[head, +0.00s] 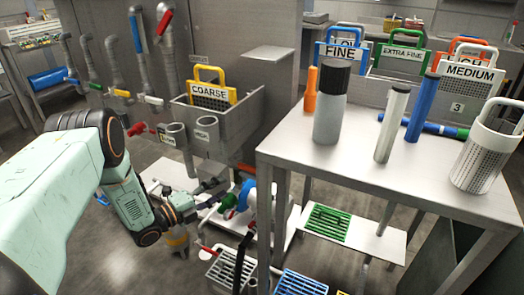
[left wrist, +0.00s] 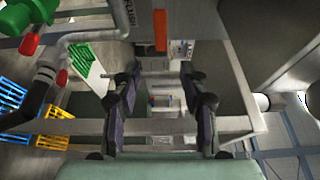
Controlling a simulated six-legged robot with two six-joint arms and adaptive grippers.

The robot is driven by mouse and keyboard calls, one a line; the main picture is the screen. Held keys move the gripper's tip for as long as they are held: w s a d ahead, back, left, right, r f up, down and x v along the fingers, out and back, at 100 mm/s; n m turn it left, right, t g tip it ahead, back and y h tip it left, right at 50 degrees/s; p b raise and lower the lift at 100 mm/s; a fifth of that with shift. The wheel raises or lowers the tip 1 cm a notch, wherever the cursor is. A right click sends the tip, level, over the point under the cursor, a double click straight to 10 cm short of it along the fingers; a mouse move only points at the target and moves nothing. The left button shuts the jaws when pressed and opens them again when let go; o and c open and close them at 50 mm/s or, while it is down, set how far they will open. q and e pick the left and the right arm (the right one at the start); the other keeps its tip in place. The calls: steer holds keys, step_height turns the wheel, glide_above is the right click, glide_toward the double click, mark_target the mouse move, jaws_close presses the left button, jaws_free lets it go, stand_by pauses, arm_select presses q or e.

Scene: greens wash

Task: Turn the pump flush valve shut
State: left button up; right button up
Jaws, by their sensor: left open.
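A red-orange lever handle (left wrist: 160,31) shows at the top middle of the left wrist view, beside a panel with partly cut-off lettering that seems to end in "FLUSH" (left wrist: 126,15). I take it as the flush valve's handle; the valve body is not clear. A red bar (head: 246,168), possibly the same handle, shows behind the blue and green pump (head: 247,195) in the head view. My left gripper (head: 218,188) is low beside the pump. Its fingers (left wrist: 160,92) are apart and empty, with the handle beyond their tips, not touching. My right gripper is out of view.
A steel table (head: 300,160) with bottles and a white basket (head: 485,150) stands at the right. A sink with a yellow COARSE basket (head: 210,95) is behind the gripper. Green (head: 328,222) and blue (head: 300,283) racks lie low. Open floor is at the lower left.

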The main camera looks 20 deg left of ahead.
arm_select(q)
steer(key=s+f+n+g+y, duration=0.3)
steer(key=s+f+n+y, duration=0.15)
steer(key=f+n, duration=0.6)
steer(key=s+d+f+n+g+y, duration=0.1)
steer(key=s+d+f+n+g, duration=0.1)
steer(key=s+d+n+g, duration=0.25)
steer(key=s+d+f+n+g+y, duration=0.1)
steer(key=s+d+f+n, duration=0.15)
steer(key=s+n, duration=0.4)
steer(key=s+d+r+g, duration=0.2)
steer(key=s, duration=0.5)
steer(key=s+d+r+n+g+y+p, duration=0.1)
steer(key=s+d+r+g, duration=0.1)
steer(key=s, duration=0.6)
steer(key=s+d+r+n+g+p, duration=0.1)
steer(key=s+d+r+g, duration=0.1)
steer(key=s, duration=0.5)
steer(key=shift+s+r+g+y, duration=0.2)
steer(key=shift+g+y, duration=0.15)
steer(key=shift+g, duration=0.4)
steer(key=shift+n, duration=0.25)
